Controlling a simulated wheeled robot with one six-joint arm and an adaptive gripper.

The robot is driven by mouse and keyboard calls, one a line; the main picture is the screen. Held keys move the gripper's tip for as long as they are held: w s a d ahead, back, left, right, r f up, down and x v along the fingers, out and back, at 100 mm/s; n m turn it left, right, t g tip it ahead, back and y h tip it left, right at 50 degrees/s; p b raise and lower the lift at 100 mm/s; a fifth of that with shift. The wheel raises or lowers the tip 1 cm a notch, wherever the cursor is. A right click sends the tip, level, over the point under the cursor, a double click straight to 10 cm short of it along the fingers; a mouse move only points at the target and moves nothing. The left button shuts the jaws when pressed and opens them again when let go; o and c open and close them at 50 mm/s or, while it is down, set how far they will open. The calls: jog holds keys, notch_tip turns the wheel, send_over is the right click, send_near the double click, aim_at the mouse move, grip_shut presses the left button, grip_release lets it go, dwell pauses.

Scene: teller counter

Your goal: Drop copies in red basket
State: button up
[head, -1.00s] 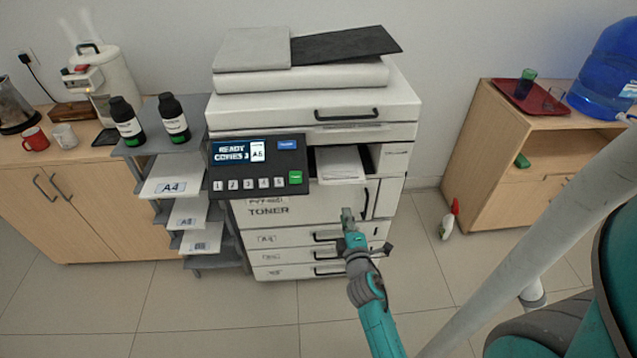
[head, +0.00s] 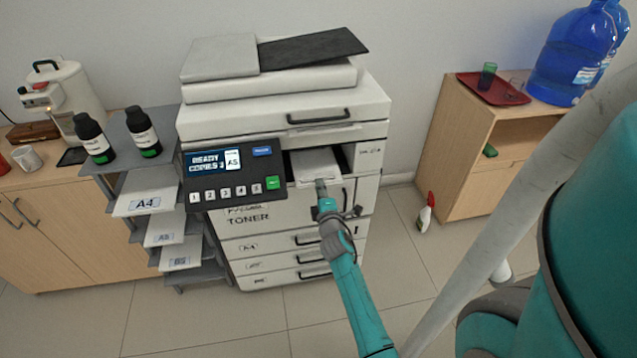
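White copies (head: 314,163) lie in the output slot of the copier (head: 285,118), their front edge facing me. My gripper (head: 321,186) is at the front edge of the copies, reaching up from below. Its fingers are small and partly merge with the paper edge, so I cannot tell whether they are open or closed on it. The copier's panel (head: 234,173) reads ready, with a copies count and a paper size. I see no red basket in view.
A grey shelf rack (head: 187,217) with paper stacks and two dark toner bottles (head: 143,131) stands left of the copier. A wooden cabinet (head: 465,140) with a red tray (head: 492,88) and blue water bottles (head: 571,58) is at right.

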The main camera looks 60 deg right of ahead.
jog(key=shift+x, duration=1.05)
grip_shut()
jog(key=shift+r, duration=1.3)
jog(key=s+a+r, duration=0.5)
jog(key=s+a, duration=0.4)
jog(key=a, duration=0.1)
jog(key=shift+a, duration=0.3)
